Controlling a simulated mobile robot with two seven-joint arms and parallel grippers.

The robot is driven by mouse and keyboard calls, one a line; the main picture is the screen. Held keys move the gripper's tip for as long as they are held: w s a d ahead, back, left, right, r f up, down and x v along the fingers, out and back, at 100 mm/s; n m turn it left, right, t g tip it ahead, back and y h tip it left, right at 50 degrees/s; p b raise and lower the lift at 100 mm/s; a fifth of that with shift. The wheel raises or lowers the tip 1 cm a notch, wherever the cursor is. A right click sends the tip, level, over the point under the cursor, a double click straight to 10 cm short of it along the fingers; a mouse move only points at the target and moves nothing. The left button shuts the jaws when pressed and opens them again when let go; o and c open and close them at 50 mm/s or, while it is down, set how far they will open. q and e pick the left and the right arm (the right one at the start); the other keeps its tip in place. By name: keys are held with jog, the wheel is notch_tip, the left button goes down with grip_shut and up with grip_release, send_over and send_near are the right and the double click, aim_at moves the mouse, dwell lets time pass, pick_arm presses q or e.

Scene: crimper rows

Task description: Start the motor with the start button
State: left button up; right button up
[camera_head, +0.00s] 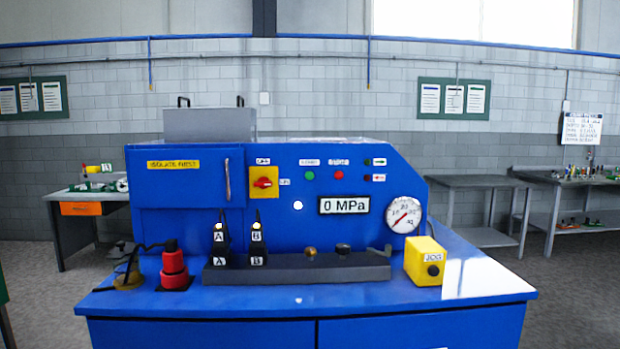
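A blue machine (230,298) stands in front of me, with a sloped control panel at its upper part. On the panel are a small green button (310,175) and a small red button (338,175) beside it. The labels above them are too small to read surely, so I cannot confirm which is the start button. A red rotary switch on a yellow plate (264,182) sits to their left. A display (344,205) reads 0 MPa, next to a round gauge (403,214). Neither of my grippers shows.
A yellow JOG box (425,262) stands at the right of the machine's top. A dark block (300,268) with two fittings marked A and B runs along the front. A red connector (174,266) stands at the left. Grey benches (475,182) are behind, right.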

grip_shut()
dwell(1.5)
